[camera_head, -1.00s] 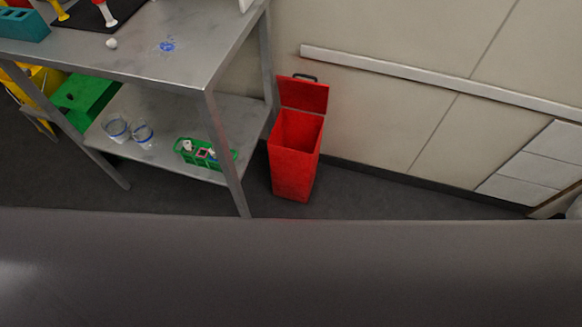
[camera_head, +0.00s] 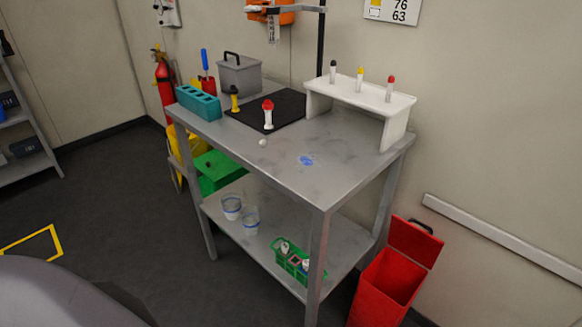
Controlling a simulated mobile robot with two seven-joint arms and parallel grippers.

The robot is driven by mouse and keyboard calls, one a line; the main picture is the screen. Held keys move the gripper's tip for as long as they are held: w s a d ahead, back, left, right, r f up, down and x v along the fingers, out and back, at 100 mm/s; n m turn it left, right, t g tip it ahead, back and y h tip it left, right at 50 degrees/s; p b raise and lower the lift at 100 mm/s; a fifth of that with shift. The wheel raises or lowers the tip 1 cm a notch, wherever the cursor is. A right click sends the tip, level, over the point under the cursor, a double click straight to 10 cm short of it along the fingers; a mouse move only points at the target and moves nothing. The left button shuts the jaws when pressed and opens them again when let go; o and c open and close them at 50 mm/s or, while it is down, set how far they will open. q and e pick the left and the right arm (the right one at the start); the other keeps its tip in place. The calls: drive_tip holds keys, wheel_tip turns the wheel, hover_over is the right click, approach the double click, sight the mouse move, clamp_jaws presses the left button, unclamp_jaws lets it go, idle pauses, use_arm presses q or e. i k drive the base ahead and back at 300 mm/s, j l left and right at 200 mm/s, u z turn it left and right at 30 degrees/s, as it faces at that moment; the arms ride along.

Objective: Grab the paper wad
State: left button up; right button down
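A small white ball, which looks like the paper wad (camera_head: 263,142), lies on the top of the grey metal table (camera_head: 290,178), near its front edge and just in front of the black mat. Neither of my grippers shows in the head view. A grey rounded part of my own body fills the lower left corner.
On the table stand a red-capped tube (camera_head: 268,114), a teal rack (camera_head: 198,102), a grey box (camera_head: 239,74) and a white tube stand (camera_head: 360,97). A blue stain (camera_head: 306,160) marks the top. An open red bin (camera_head: 382,291) stands at right. Floor is clear in front-left.

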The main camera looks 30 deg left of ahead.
sight(263, 143)
drive_tip(key=i+j+u, duration=0.25)
drive_tip(key=i, duration=0.15)
drive_tip(key=i+l+u, duration=0.1)
drive_tip(key=i+u, duration=0.15)
drive_tip(key=i, duration=0.15)
